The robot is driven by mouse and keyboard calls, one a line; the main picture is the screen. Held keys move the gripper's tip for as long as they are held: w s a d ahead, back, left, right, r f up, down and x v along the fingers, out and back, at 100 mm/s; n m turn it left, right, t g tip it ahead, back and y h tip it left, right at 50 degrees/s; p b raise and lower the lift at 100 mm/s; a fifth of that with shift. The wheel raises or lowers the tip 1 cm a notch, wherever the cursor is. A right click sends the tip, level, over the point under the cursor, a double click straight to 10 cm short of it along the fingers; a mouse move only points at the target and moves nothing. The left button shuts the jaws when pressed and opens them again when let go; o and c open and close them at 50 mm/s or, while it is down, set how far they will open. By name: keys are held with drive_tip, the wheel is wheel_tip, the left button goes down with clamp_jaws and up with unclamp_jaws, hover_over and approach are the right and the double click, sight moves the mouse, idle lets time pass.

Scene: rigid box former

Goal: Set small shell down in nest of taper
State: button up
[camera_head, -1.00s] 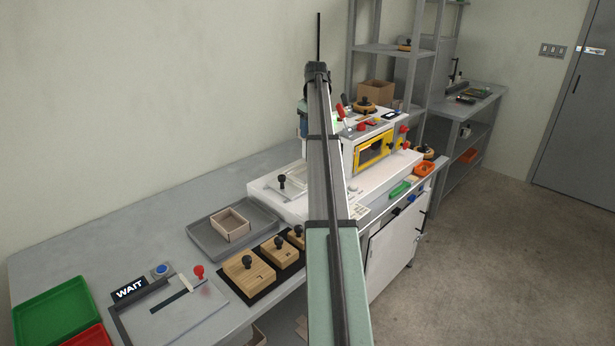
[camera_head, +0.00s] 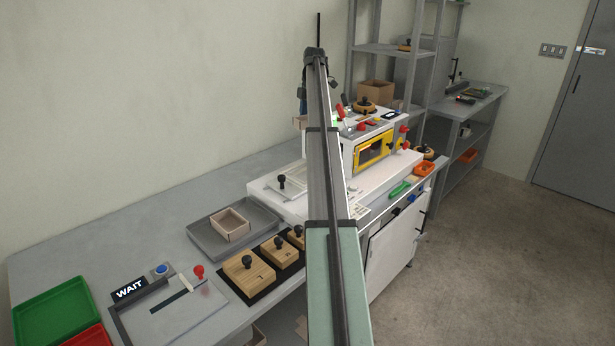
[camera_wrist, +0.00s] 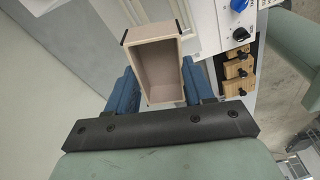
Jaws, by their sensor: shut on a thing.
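My gripper (camera_wrist: 160,80) has blue fingers shut on a beige open shell (camera_wrist: 158,72), which I take to be the small shell. The shell is empty, with its open side facing the wrist camera and black marks at its far corners. In the head view, my arm hides most of the gripper, and only a beige edge (camera_head: 299,122) shows left of the arm. A white machine (camera_head: 375,150) with a yellow-framed window stands behind the arm. I cannot tell which part is the nest of taper; the arm covers part of the machine's white bed (camera_head: 262,192).
Another beige open box (camera_head: 231,225) sits in a grey tray (camera_head: 205,243). Several wooden blocks with black knobs (camera_head: 249,277) stand at the bench's front edge. A red-knobbed plate (camera_head: 185,312), a WAIT sign (camera_head: 129,288) and a green tray (camera_head: 52,312) are at the left.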

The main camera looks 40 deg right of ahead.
drive_tip(key=shift+n, duration=1.2)
drive_tip(key=shift+f, duration=0.4)
wheel_tip(320, 180, down, 17)
drive_tip(key=shift+f, duration=0.1)
drive_tip(key=shift+f, duration=0.65)
drive_tip(key=o, duration=1)
drive_tip(key=shift+r, duration=0.15)
wheel_tip(320, 180, up, 8)
drive_tip(key=shift+d+r, duration=0.25)
drive_tip(key=shift+d, duration=0.15)
